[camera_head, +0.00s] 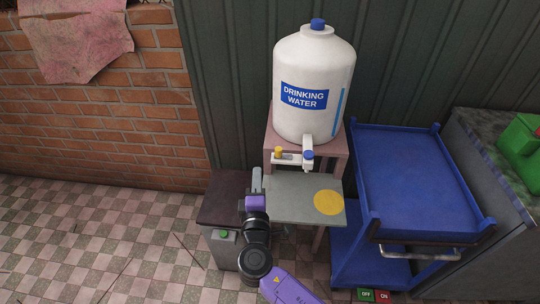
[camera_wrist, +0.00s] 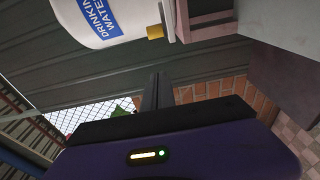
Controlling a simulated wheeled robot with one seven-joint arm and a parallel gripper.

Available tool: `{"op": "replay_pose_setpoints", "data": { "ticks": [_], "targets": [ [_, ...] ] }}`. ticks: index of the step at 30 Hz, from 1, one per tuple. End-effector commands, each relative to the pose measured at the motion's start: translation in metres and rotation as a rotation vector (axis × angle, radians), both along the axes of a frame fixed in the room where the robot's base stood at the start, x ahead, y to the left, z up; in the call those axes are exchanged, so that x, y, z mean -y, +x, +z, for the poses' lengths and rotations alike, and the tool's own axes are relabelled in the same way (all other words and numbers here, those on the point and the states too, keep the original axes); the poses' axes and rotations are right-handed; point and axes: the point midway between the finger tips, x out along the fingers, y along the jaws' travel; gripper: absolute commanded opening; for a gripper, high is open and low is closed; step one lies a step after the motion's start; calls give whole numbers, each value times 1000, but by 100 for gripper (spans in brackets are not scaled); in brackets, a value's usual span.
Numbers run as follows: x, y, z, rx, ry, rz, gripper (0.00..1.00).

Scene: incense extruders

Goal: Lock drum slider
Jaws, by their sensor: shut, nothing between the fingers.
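The white drinking water drum (camera_head: 312,70) stands upright on a pinkish stand. Below it a light slider bar (camera_head: 290,159) runs sideways, with a yellow knob (camera_head: 278,151) at its left end. A white spout with a blue cap (camera_head: 308,155) is at the bar's right. My gripper (camera_head: 257,172) is shut and empty, left of and slightly nearer than the yellow knob, apart from it. In the wrist view the shut fingers (camera_wrist: 158,88) point up toward the yellow knob (camera_wrist: 155,32), and the drum (camera_wrist: 105,18) shows sideways. The far side of the slider is hidden.
A grey board with a yellow disc (camera_head: 328,202) lies below the spout. A blue cart (camera_head: 420,180) stands right. Brick wall (camera_head: 100,110) and green panelling are behind.

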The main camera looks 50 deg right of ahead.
Motion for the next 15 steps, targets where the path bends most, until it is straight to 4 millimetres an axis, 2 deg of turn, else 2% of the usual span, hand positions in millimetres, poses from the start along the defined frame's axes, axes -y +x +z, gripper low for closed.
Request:
{"op": "replay_pose_setpoints", "data": {
  "ticks": [7, 15],
  "targets": [
    [12, 11, 1, 1, 1, -2, 0],
    [47, 45, 2, 0, 1, -1, 0]
  ]
}}
